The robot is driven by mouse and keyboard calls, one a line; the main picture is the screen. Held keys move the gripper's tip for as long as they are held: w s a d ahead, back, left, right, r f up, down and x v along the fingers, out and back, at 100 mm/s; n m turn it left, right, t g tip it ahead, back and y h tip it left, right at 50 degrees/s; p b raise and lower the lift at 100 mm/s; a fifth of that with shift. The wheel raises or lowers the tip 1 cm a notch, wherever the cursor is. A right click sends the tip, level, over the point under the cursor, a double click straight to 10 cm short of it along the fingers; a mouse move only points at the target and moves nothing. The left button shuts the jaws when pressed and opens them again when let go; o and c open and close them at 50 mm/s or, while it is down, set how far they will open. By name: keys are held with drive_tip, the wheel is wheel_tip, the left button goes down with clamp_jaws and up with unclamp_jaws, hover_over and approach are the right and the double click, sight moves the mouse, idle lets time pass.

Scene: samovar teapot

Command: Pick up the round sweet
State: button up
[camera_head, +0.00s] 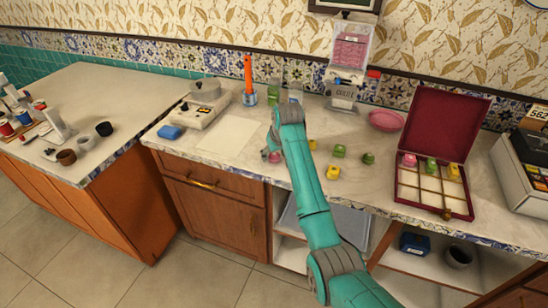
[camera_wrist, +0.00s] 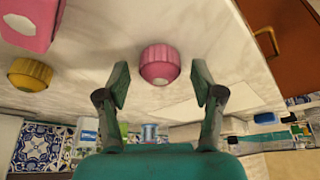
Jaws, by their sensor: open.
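A round pink sweet (camera_wrist: 160,65) with a ridged, paler end lies on the white worktop, in the middle of the wrist view. My gripper (camera_wrist: 160,86) is open, with one finger on each side of the sweet's line; neither finger visibly touches it. In the head view the pink sweet (camera_head: 274,157) shows just below my gripper (camera_head: 271,144), partly hidden. In the wrist view a round yellow sweet (camera_wrist: 30,74) lies to the left, and a pink block-shaped sweet (camera_wrist: 30,22) is cut off at the upper left.
Yellow and green sweets (camera_head: 338,151) lie right of my arm. An open maroon box (camera_head: 458,208) with compartments, several holding sweets, stands further right. A pink dish (camera_head: 387,120) and a dispenser (camera_head: 346,65) are behind. A paper sheet (camera_head: 226,138) lies left; the worktop's front edge is close.

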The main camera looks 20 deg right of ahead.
drive_tip(key=c, duration=1)
drive_tip(key=shift+r, duration=0.1)
